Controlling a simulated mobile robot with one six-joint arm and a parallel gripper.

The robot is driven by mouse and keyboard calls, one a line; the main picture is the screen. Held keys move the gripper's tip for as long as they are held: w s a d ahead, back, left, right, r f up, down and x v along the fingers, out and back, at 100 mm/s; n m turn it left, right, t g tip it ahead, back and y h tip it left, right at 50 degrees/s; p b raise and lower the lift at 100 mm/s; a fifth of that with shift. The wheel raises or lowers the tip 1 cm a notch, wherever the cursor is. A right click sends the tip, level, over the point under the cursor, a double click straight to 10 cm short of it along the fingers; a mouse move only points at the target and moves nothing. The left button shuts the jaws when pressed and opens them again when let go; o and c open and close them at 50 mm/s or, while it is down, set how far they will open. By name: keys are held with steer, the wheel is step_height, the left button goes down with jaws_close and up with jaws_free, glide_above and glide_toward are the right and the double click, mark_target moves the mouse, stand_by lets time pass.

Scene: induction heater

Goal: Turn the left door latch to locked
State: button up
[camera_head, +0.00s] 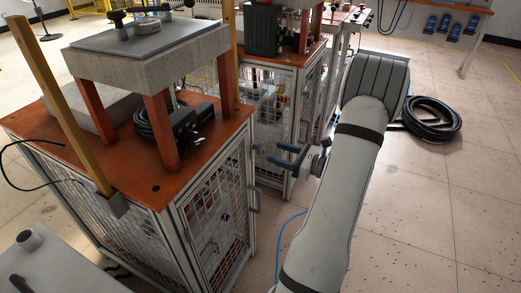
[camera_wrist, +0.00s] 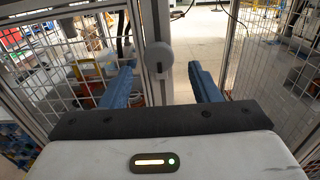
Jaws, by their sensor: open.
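In the wrist view, a round grey knob (camera_wrist: 159,57), which looks like the door latch, sits on a grey upright post. My gripper (camera_wrist: 160,72) is open, with one blue finger on each side of the knob and visible gaps between. Whether the fingertips reach as far as the knob is hard to tell. A mesh door (camera_wrist: 70,75) stands left of the post. In the head view, my gripper (camera_head: 277,154) points left toward the cabinet corner, its two blue fingers apart and empty. The latch cannot be made out clearly there.
The near cabinet has an orange top (camera_head: 210,128) and a mesh door with a grey handle (camera_head: 254,198). A second orange-topped cabinet (camera_head: 300,62) stands behind. A black hose coil (camera_head: 432,117) lies on the floor at right. A blue cable (camera_head: 288,222) runs beside my arm.

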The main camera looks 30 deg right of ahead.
mark_target(263, 148)
steer(key=b+x, duration=0.1)
steer(key=x, duration=0.5)
steer(key=shift+w+a, duration=0.25)
steer(key=shift+c, duration=0.5)
steer(key=c, duration=0.7)
steer(key=shift+d, duration=0.1)
steer(key=shift+c, duration=0.6)
